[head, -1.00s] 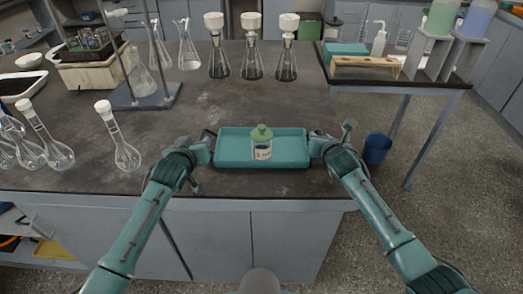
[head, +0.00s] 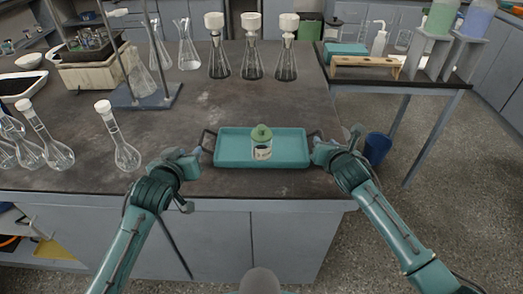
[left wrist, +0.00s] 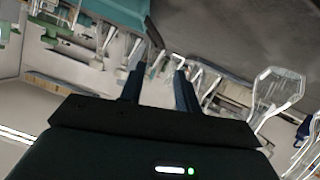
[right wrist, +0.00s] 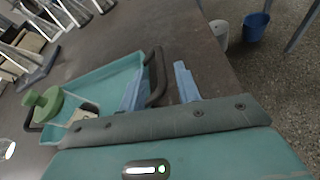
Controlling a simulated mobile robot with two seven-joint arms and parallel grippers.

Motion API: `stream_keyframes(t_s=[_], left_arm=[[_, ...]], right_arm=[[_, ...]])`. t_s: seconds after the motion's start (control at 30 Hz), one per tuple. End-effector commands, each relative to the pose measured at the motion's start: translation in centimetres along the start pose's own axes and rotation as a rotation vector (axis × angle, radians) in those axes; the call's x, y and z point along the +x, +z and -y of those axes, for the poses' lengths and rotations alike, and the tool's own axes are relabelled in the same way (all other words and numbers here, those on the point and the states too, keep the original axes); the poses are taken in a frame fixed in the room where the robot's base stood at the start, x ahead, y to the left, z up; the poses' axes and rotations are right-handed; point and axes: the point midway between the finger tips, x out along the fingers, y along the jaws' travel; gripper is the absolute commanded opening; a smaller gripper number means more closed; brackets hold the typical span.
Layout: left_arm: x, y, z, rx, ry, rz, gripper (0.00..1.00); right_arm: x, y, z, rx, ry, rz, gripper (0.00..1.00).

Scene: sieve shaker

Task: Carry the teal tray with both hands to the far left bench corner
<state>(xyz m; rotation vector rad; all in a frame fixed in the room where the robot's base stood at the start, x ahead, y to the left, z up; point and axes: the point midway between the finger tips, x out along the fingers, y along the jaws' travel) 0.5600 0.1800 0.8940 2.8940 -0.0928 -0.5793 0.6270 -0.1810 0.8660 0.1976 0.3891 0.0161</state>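The teal tray (head: 225,150) lies flat near the bench's front edge, with a dark handle at each end. A green-lidded jar (head: 262,143) with a pale label stands in it. My left gripper (head: 197,153) is just outside the left handle (head: 207,140); its fingers (left wrist: 158,88) are apart with nothing between them. My right gripper (head: 320,148) is at the right handle. In the right wrist view its fingers (right wrist: 160,85) are spread, one on each side of the right handle (right wrist: 158,75), with a gap around it.
The far left bench corner holds a crate (head: 95,72) and a dark tray (head: 22,86). A stand (head: 145,95) and long-necked flasks (head: 125,152) occupy the left side. Several flasks with white funnels (head: 252,62) stand at the back. The bench middle (head: 220,105) is clear.

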Motion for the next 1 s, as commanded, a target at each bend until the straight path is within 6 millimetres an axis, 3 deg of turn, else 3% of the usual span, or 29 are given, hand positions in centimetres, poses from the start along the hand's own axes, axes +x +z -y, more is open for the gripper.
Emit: stream_keyframes(t_s=[0.2, 0.4, 1.0], left_arm=[[0.0, 0.0, 0.0, 0.000, 0.000, 0.000, 0.33], [0.0, 0.0, 0.0, 0.000, 0.000, 0.000, 0.33], [0.0, 0.0, 0.0, 0.000, 0.000, 0.000, 0.33]], right_arm=[[-4.0, -0.1, 0.1, -0.003, 0.000, 0.000, 0.33], [-6.5, -0.1, 0.0, -0.001, 0.001, -0.001, 0.33], [-7.2, 0.0, 0.0, 0.001, 0.000, 0.000, 0.33]])
